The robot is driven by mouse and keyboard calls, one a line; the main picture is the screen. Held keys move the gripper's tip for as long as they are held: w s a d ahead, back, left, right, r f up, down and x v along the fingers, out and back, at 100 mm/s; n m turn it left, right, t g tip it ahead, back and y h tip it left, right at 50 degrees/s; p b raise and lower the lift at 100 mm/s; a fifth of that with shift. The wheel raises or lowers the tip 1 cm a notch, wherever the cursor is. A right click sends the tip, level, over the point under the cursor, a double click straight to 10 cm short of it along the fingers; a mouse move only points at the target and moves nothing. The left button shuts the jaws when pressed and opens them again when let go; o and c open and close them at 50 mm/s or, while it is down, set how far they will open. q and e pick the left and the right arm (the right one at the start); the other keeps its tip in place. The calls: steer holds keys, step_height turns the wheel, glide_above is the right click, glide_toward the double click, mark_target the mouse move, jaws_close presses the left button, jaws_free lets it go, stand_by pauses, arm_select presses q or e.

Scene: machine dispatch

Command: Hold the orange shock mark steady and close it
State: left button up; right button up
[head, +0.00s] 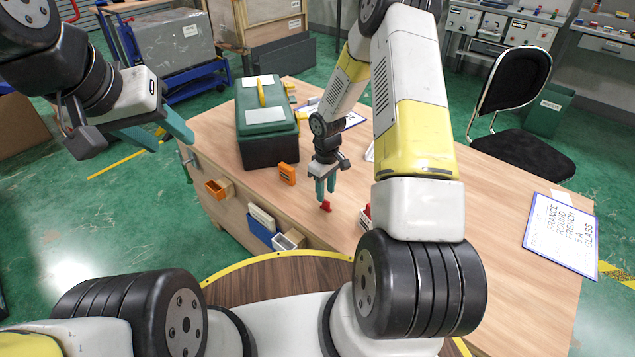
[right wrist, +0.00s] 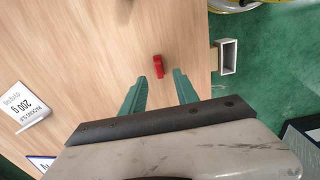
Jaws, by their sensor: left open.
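The orange shock mark (head: 287,174) looks to be the small orange block with dark marks standing on the table, right of the green case's front corner. Whether it is open or shut is too small to tell. My right gripper (head: 325,195) points down, right of the orange block and apart from it. It is open, with a small red piece (head: 326,206) on the table just past its fingertips. The red piece also shows in the right wrist view (right wrist: 158,66), ahead of the gap between the fingers. My left gripper (head: 173,142) is open and empty, off the table's left edge.
A green case (head: 268,130) with a yellow handle stands on the wooden table (head: 480,215). Small bins, one orange (head: 219,188) and one blue (head: 262,229), hang on the table's near side. A sign board (head: 561,235) lies at the right. A black chair (head: 520,150) stands behind.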

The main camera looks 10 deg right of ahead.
mark_target(326, 201)
steer(key=shift+d+f, duration=0.1)
steer(key=shift+f, duration=2.5)
steer(key=shift+c, duration=0.5)
jaws_close()
